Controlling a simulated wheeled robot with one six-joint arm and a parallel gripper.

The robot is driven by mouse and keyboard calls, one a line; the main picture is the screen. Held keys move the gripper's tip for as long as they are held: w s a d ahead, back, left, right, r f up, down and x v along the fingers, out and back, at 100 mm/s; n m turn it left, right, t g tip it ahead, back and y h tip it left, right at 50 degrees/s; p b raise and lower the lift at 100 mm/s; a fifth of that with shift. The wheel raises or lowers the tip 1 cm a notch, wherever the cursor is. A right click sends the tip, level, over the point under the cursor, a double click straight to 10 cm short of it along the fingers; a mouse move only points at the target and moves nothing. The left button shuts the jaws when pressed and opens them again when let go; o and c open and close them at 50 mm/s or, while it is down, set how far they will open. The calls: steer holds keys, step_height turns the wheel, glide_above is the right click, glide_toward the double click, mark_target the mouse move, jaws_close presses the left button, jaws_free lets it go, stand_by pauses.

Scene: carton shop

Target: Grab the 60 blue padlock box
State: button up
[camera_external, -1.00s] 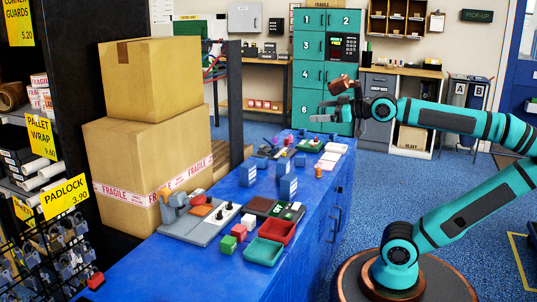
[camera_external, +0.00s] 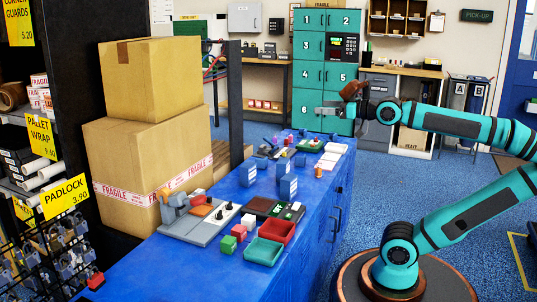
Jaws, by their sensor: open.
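Several small blue boxes with pale labels stand on the blue counter (camera_external: 200,272). One blue box (camera_external: 248,177) is left of the middle, a second blue box (camera_external: 288,188) stands nearer, and a third blue box (camera_external: 283,169) is just behind it. Their labels are too small to read, so I cannot tell which is the 60 padlock box. My gripper (camera_external: 322,112) is open and empty, well above and beyond these boxes, in front of the teal lockers. It touches none of them.
A red tray (camera_external: 275,234) and a green tray (camera_external: 263,252) lie at the counter's near right, by small red and green blocks. A grey fixture (camera_external: 195,228) stands left of them. Stacked cartons (camera_external: 145,165) rise along the counter's left side. Small items crowd the counter's far end.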

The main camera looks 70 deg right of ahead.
steer(key=w+d+f+g, duration=0.2)
steer(key=w+f+g, duration=0.45)
steer(key=f, duration=0.25)
steer(key=m+g, duration=0.1)
steer(key=g, duration=0.5)
glide_toward(290, 177)
steer(key=shift+g, duration=0.25)
steer(key=x, duration=1.3)
steer(key=shift+w+r, duration=0.1)
steer(key=shift+w, duration=0.15)
steer(key=c, duration=1.2)
steer(key=shift+c, duration=0.2)
steer(key=shift+r, duration=0.15)
